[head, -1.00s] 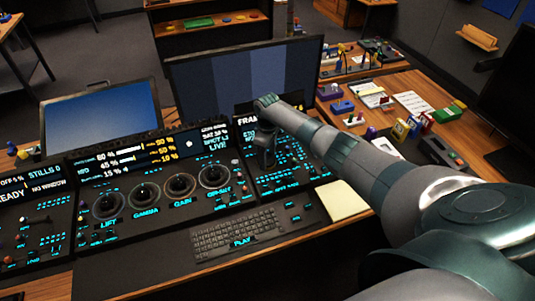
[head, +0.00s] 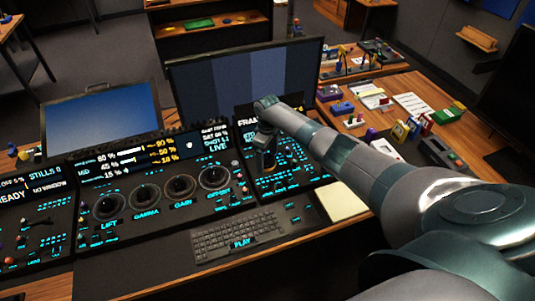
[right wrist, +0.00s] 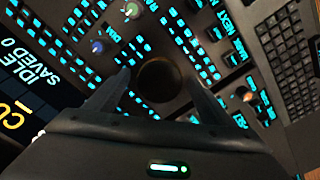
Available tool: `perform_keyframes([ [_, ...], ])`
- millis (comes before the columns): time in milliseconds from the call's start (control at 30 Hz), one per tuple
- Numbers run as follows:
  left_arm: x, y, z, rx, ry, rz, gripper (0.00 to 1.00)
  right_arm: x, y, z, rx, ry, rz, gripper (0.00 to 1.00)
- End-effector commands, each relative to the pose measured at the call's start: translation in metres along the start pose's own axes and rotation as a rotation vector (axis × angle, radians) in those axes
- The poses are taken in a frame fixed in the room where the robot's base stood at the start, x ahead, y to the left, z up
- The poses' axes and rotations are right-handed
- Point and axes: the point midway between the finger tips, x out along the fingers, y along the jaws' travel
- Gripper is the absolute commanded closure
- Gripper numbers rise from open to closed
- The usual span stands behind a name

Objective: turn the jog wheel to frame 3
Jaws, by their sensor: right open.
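The jog wheel (right wrist: 158,82) appears as a dark round disc in the right wrist view, among rows of cyan-lit buttons. My right gripper (right wrist: 155,75) is open, with one fingertip on each side of the wheel in that view; I cannot tell whether they touch it. In the head view my right gripper (head: 264,161) points down over the right panel section and hides the wheel there. The frame display (head: 247,122) reads "FRA…", and my arm hides the rest, including any number. My left gripper is not in view.
Ring-shaped trackballs (head: 180,186) line the middle panel left of my gripper. A keyboard (head: 238,235) and yellow notepad (head: 342,201) lie in front. A monitor (head: 245,75) stands close behind. In the right wrist view, small knobs (right wrist: 132,10) sit near the wheel.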

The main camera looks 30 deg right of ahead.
Motion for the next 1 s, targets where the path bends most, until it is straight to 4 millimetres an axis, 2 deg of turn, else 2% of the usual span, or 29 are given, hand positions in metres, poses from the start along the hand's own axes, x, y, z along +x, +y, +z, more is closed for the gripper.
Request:
perform_keyframes([
  [167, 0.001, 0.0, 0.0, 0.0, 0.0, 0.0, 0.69, -0.004, 0.0, 0.0, 0.0, 0.0, 0.0, 0.25],
  [367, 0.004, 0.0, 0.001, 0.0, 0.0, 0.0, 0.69, -0.021, 0.0, -0.001, -0.002, 0.002, 0.001, 0.25],
  [567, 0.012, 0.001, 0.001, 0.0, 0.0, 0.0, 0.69, -0.055, 0.001, -0.001, -0.002, 0.004, 0.002, 0.25],
  [1000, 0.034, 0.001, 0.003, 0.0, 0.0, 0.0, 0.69, -0.141, 0.001, -0.001, 0.0, 0.003, 0.002, 0.25],
])
